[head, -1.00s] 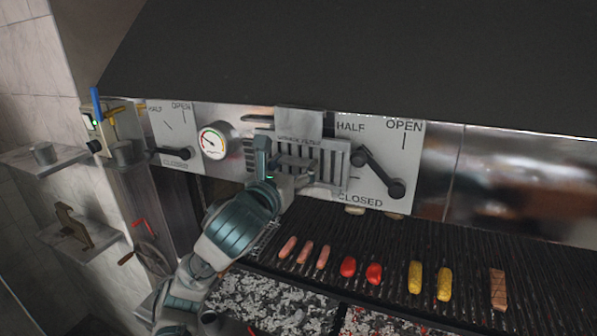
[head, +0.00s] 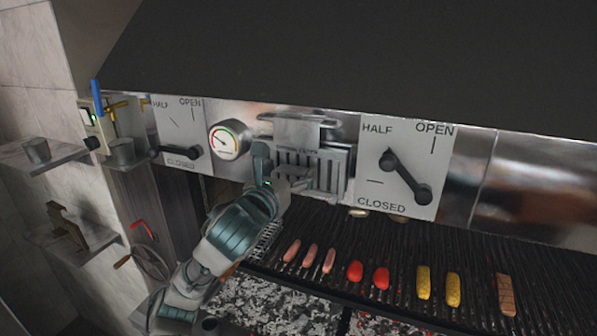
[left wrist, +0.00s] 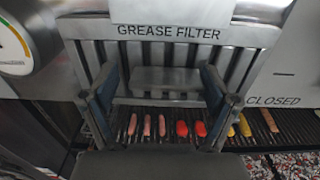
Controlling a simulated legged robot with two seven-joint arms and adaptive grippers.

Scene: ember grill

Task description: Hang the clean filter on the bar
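The grease filter (head: 312,167) is a grey slotted metal panel with a lettered top edge, in front of the steel wall under the hood. Its label and slots fill the left wrist view (left wrist: 172,32). My left gripper (head: 283,172) is at the filter's front, its fingers on either side of the handle (left wrist: 167,80); it appears shut on this handle. The filter stands roughly upright. A steel piece (head: 297,128) shows just above and behind it; I cannot tell whether this is the bar, or whether the filter touches it. My right gripper is out of view.
A round gauge (head: 230,139) is left of the filter; a lever panel (head: 404,165) is close on its right. The black hood (head: 350,60) overhangs above. Below, the grill grate (head: 440,250) carries sausages, red and yellow pieces. Shelves (head: 60,160) stand at far left.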

